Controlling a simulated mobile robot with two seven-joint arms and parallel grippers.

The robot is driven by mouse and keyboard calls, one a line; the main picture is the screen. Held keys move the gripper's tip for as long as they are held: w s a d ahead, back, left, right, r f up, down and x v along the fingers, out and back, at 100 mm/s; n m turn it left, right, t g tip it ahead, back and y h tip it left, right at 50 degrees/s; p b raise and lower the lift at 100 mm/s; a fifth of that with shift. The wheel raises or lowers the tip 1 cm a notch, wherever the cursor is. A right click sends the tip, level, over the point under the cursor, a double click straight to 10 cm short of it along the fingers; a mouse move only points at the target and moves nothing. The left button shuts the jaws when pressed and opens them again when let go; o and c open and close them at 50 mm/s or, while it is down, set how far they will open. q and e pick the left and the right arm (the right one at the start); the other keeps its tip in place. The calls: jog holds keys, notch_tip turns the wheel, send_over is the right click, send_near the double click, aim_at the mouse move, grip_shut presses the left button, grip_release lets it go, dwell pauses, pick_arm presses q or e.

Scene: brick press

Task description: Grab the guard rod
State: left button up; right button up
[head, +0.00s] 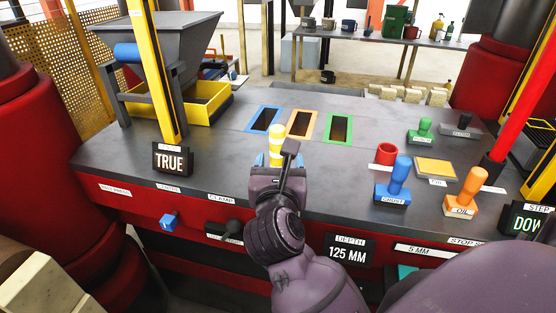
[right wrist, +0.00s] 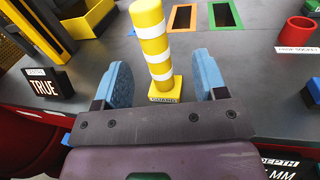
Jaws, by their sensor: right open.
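The guard rod (right wrist: 150,35) is an upright post with yellow and white bands on a yellow base, with a small label at its foot. It stands on the dark press table. In the head view the rod (head: 277,138) shows just beyond my right gripper (head: 275,160), which hides its lower part. In the right wrist view my right gripper (right wrist: 162,78) is open, with a blue finger on each side of the rod's lower part. Gaps show on both sides, and I see no contact. My left gripper is not in view.
Slots framed in blue (head: 263,119), orange (head: 301,124) and green (head: 338,129) lie behind the rod. A red cup-like socket (head: 386,153), blue stamp (head: 394,182) and orange stamp (head: 464,193) stand at right. A TRUE sign (head: 171,160) and yellow upright (head: 158,75) stand at left.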

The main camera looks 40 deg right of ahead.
aim_at(277, 147)
jog(key=shift+w+d, duration=0.4)
jog(key=shift+w, duration=0.05)
jog(key=w, duration=0.1)
jog(key=w+d, duration=0.1)
jog(key=w, duration=0.1)
jog(key=shift+w+d+r+p, duration=0.25)
jog(key=shift+d+r+p, duration=0.1)
jog(key=shift+w+d+f, duration=0.1)
jog(key=shift+w+d, duration=0.35)
jog(key=shift+w, duration=0.1)
grip_shut()
